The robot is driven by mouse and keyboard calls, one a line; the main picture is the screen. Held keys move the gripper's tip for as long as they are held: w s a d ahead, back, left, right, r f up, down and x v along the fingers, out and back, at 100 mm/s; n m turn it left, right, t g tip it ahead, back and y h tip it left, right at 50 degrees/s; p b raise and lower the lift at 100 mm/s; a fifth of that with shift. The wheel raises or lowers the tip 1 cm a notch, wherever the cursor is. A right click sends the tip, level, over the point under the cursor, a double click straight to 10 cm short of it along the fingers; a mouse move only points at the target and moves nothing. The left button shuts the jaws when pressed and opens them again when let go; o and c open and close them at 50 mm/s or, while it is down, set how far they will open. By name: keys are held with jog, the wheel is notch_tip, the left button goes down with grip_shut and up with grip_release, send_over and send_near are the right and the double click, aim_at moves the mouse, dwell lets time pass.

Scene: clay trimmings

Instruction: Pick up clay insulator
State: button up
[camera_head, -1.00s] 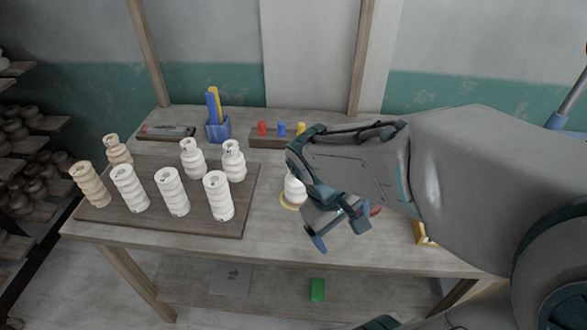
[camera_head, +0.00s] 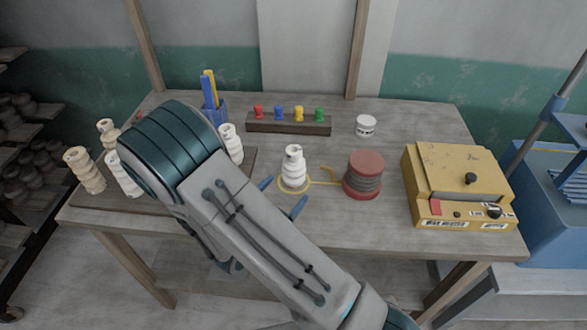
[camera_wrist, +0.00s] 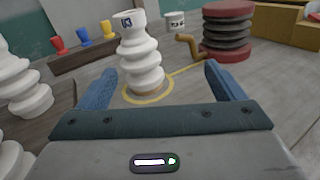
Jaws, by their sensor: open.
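A white ribbed clay insulator (camera_head: 294,168) stands upright inside a yellow ring on the bench, left of a red spool. In the wrist view the same insulator (camera_wrist: 142,60) stands ahead of my gripper, between the lines of its two blue fingers. My gripper (camera_wrist: 160,85) is open and empty, with the insulator just beyond the fingertips. In the head view the blue fingertips (camera_head: 282,195) show just in front of the insulator, and my arm hides much of the rest of the gripper. More insulators, white and tan (camera_head: 84,168), stand on a board at the left, partly hidden by my arm.
A red spool (camera_head: 364,174) stands right of the ringed insulator, with a yellow line running to it. A yellow box device (camera_head: 458,185) sits at the right. A wooden rack (camera_head: 290,125) with coloured pegs, a white jar (camera_head: 365,126) and a blue holder (camera_head: 214,112) are at the back.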

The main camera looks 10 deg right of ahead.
aim_at(289, 175)
jog(key=shift+w+a+f+n+t+y, duration=0.25)
jog(key=shift+a+f+n+t, duration=0.15)
jog(key=shift+a+n, duration=0.15)
jog(key=shift+w+a+f+n+t+y, duration=0.1)
jog(key=shift+a+f+n+t+y, duration=0.15)
jog(key=shift+a+f+n+t, duration=0.25)
jog(key=shift+w, duration=0.2)
jog(key=p+x, duration=0.2)
jog(key=x, duration=0.7)
jog(key=shift+p, duration=0.35)
jog(key=p+x, duration=0.1)
jog(key=x, duration=0.3)
jog(key=shift+w+d+f+p, duration=0.1)
jog(key=shift+w+p, duration=0.1)
jog(key=shift+p, duration=0.2)
jog(key=shift+c, duration=0.3)
jog(key=c, duration=1.4)
jog(key=shift+c, duration=0.2)
